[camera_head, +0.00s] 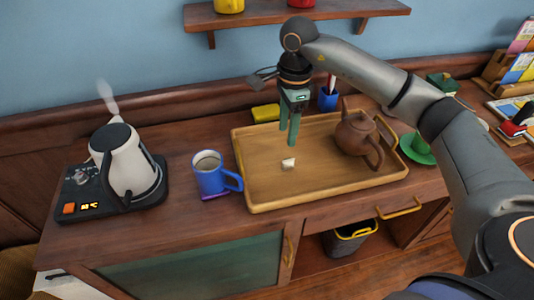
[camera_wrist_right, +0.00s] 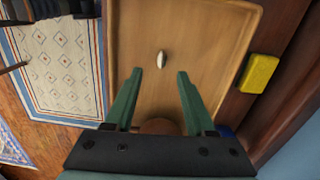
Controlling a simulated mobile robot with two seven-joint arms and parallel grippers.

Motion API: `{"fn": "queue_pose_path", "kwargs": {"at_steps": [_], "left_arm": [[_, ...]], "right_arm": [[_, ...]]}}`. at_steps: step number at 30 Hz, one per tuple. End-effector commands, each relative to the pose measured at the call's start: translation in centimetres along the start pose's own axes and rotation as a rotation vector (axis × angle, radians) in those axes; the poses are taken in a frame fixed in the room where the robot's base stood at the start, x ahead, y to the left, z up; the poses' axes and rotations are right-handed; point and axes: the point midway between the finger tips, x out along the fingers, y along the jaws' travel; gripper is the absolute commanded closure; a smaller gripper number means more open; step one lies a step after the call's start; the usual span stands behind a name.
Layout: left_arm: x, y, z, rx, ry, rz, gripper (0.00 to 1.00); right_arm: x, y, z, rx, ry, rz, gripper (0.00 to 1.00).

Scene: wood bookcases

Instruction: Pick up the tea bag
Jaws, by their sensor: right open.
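The tea bag (camera_head: 288,164) is a small white thing lying on the floor of the wooden tray (camera_head: 262,207), left of the teapot. In the right wrist view the tea bag (camera_wrist_right: 161,60) shows as a small pale oval beyond the fingertips. My right gripper (camera_head: 291,143) has green fingers and hangs pointing down above the tray, apart from the tea bag. In the right wrist view its fingers (camera_wrist_right: 159,72) are spread with nothing between them. My left gripper is not in view.
A brown teapot (camera_head: 356,137) stands on the tray's right side. A blue mug (camera_head: 207,178) stands just left of the tray, and a steaming kettle (camera_head: 126,165) farther left. A yellow sponge (camera_head: 265,113) and a blue cup (camera_head: 328,100) are behind the tray.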

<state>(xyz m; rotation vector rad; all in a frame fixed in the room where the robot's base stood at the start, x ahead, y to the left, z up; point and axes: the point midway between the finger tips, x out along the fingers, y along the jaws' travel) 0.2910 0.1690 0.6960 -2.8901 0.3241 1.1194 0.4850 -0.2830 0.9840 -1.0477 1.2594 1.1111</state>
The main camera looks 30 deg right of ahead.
Motion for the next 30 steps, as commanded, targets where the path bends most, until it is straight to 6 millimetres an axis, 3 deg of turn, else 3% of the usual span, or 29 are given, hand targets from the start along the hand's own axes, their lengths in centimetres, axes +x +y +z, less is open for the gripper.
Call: {"fn": "queue_pose_path", "kwargs": {"at_steps": [4,12,20,30], "left_arm": [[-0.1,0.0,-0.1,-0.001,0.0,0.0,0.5],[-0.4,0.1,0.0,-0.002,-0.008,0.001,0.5],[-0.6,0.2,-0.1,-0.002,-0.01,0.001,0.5],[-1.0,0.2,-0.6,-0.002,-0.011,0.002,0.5]], "right_arm": [[0.1,-0.3,-1.4,0.008,0.05,-0.008,0.45],[4.9,-0.2,-1.5,0.006,0.047,-0.006,0.45],[7.0,-0.3,-1.6,0.007,0.044,-0.008,0.45],[11.5,-0.3,-1.8,0.007,0.044,-0.008,0.45]]}}
